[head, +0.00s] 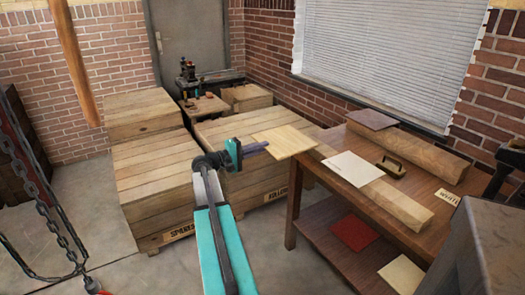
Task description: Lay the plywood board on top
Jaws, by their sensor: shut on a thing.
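My gripper (266,145) is at the end of my teal arm, near the middle of the head view. It is shut on the near left edge of a thin, light plywood board (288,141). The board is held about flat. In the picture it lies across the gap between a wooden crate (222,132) and the wooden table (297,190). I cannot tell its height above them. On the table, a long wooden beam (401,205) carries a pale sheet (353,168). A second beam (430,154) behind carries a dark brown board (372,119).
A brass-coloured handled piece (390,168) stands between the beams. The table's lower shelf holds a red sheet (355,234) and a cream sheet (402,274). More crates (145,112) stand left. A grey box (480,255) is near right; a chain (55,215) hangs at left.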

